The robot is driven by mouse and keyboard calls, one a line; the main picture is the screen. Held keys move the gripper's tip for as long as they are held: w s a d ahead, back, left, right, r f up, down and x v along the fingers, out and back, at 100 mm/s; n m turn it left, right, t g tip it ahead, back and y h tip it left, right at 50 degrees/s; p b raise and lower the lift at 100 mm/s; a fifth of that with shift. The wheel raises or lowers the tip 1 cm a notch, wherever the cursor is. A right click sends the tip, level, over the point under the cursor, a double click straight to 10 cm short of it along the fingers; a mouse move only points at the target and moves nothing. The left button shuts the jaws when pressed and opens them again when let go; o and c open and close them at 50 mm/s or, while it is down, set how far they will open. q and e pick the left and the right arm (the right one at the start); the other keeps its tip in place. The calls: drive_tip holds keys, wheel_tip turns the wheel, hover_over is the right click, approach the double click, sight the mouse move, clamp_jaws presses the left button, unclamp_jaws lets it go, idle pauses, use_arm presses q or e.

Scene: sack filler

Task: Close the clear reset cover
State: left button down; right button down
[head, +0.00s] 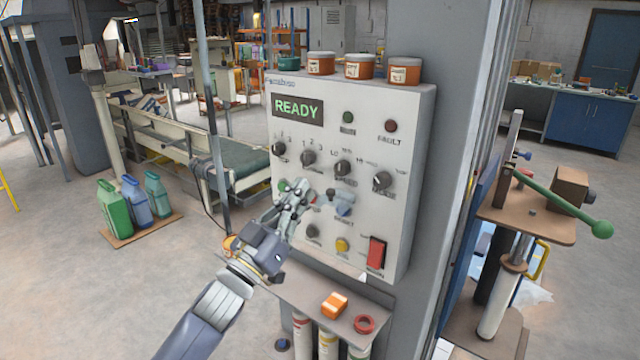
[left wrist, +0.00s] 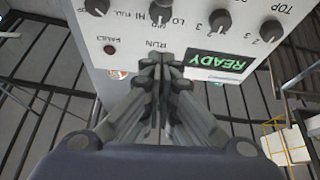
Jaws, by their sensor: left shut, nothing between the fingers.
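The white control panel (head: 408,110) shows READY in green on its display. The blue reset button (head: 344,210) sits right of the panel's middle. A small pale, see-through piece over it looks like the clear cover (head: 346,197); it is too small to tell how far it stands open. My left gripper (head: 302,191) is shut and empty, in front of the panel just left of the reset button, and hides part of the buttons there. In the left wrist view the shut fingers (left wrist: 159,62) point at the panel, which appears upside down. My right gripper is out of view.
Several knobs (head: 342,168) line the panel above the reset button. A red switch (head: 376,252) and a yellow button (head: 342,244) are below. Orange-brown jars (head: 358,67) stand on top. A shelf below holds an orange box (head: 334,305) and a red ring (head: 364,324).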

sight(336, 197)
use_arm(q)
drive_tip(key=w+d+f+p, duration=0.1)
drive_tip(key=w+d+p, duration=0.2)
drive_tip(key=w+d, duration=0.1)
drive_tip(key=shift+w, duration=0.55)
drive_tip(key=shift+a+f, duration=0.1)
